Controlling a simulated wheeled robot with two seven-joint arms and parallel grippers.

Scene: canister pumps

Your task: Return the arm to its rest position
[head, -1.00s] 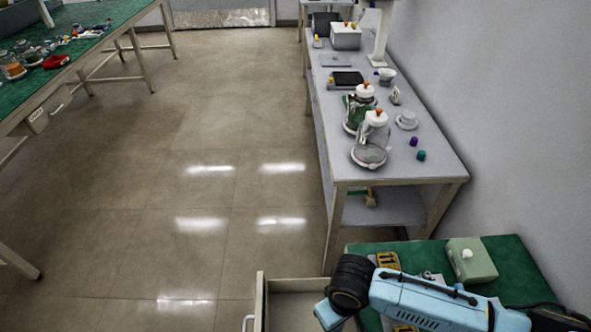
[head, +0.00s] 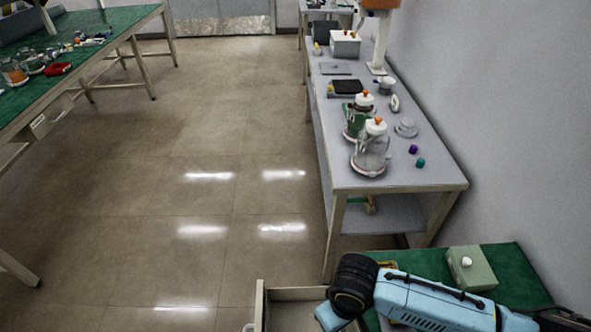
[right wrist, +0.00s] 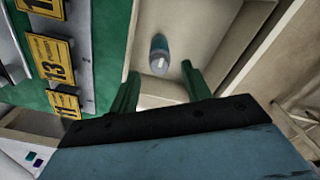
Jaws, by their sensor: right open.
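My right arm (head: 430,300) comes in from the lower right in the head view, above the green-topped bench, with its black wrist joint over the open drawer (head: 262,300). Its gripper tips are hidden in that view. In the right wrist view, my right gripper (right wrist: 160,88) has its two green fingers spread apart with nothing between them. A small grey-teal cylinder (right wrist: 159,55) lies beyond the fingertips on the pale floor of what looks like the drawer. My left gripper is not in view.
A grey-green box (head: 472,268) with a white knob stands on the green bench top (head: 515,270) beside my arm. Yellow numbered tags (right wrist: 58,62) lie by the drawer. A grey table (head: 400,180) carries glass canisters with white pumps (head: 372,150). The tiled floor at left is clear.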

